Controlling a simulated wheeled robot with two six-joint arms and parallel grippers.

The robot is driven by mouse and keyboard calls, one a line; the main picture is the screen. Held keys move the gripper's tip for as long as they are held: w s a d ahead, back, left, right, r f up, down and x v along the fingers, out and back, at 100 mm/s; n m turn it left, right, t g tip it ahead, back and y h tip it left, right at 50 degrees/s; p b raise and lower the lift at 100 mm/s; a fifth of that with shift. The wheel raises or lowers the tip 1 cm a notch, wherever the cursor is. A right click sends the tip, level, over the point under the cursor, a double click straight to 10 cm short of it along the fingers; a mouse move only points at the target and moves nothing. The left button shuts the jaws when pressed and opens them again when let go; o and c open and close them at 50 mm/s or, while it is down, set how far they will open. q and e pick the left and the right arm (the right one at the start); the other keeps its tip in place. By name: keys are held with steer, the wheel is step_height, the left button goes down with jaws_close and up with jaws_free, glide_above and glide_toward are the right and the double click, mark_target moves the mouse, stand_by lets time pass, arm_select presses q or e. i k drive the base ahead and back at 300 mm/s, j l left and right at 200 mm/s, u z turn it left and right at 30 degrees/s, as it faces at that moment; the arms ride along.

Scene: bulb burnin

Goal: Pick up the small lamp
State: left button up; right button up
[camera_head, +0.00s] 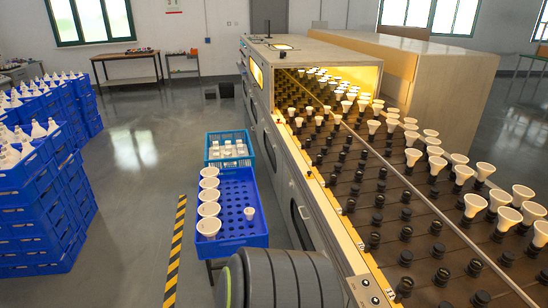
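A small white lamp (249,213) stands alone in the right part of the blue crate (255,241), which has rows of round holes. A column of larger white lamps (208,210) with wide round faces fills the left side of the same crate. A turquoise crate (211,162) stands directly behind and holds several small white lamps (228,149). Neither of my grippers is in view, so I see nothing held.
A long burn-in machine (318,204) runs along the right of the crates, its dark deck carrying sockets and many white lamps (474,204). Stacked blue crates (42,220) stand at the left. A yellow-black floor stripe (175,250) lies between, with clear floor around it.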

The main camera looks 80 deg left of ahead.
mark_target(249, 211)
steer(key=u, duration=2.95)
steer(key=z, duration=2.05)
steer(key=u, duration=2.05)
steer(key=i+j+z, duration=0.15)
steer(key=i+j, duration=0.05)
steer(key=i, duration=0.1)
